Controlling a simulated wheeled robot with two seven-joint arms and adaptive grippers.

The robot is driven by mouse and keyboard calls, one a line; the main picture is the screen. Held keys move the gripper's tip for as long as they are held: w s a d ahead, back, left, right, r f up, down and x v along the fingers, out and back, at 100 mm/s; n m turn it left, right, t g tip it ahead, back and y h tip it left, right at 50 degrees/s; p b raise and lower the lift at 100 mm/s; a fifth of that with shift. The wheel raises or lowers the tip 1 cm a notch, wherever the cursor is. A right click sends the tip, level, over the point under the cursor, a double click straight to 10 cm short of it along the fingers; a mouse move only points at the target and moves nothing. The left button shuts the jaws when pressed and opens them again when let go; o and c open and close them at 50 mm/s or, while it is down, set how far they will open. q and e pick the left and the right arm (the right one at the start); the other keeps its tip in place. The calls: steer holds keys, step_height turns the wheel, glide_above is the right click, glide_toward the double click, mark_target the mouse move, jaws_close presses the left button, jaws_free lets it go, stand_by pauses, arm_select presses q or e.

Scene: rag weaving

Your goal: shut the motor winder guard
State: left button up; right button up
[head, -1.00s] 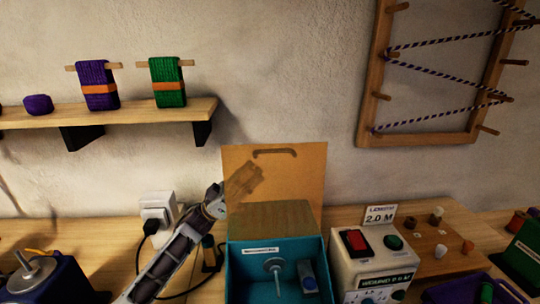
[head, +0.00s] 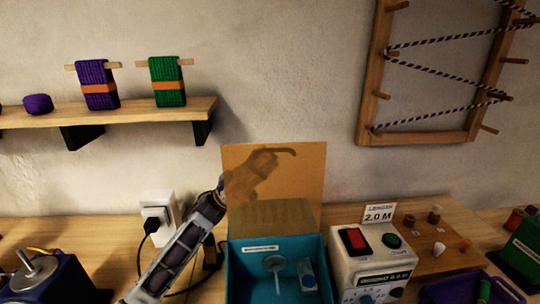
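Inside the open box are a grey disc with a spindle (head: 274,264) and a small grey unit with a blue knob (head: 308,277). My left gripper (head: 266,161) shows only as a tinted shape through the panel, behind it. Its fingertip end overlaps the handle's left part. Whether it touches the panel, and its finger opening, are unclear. My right gripper is out of view.
A white control box (head: 370,262) with red and green buttons stands close to the right of the winder. A white socket (head: 157,212) with a black plug and cable is at the left. The shelf (head: 150,112) and peg frame (head: 367,95) are above.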

arm_select(q)
steer(key=shift+x, duration=1)
jaws_close()
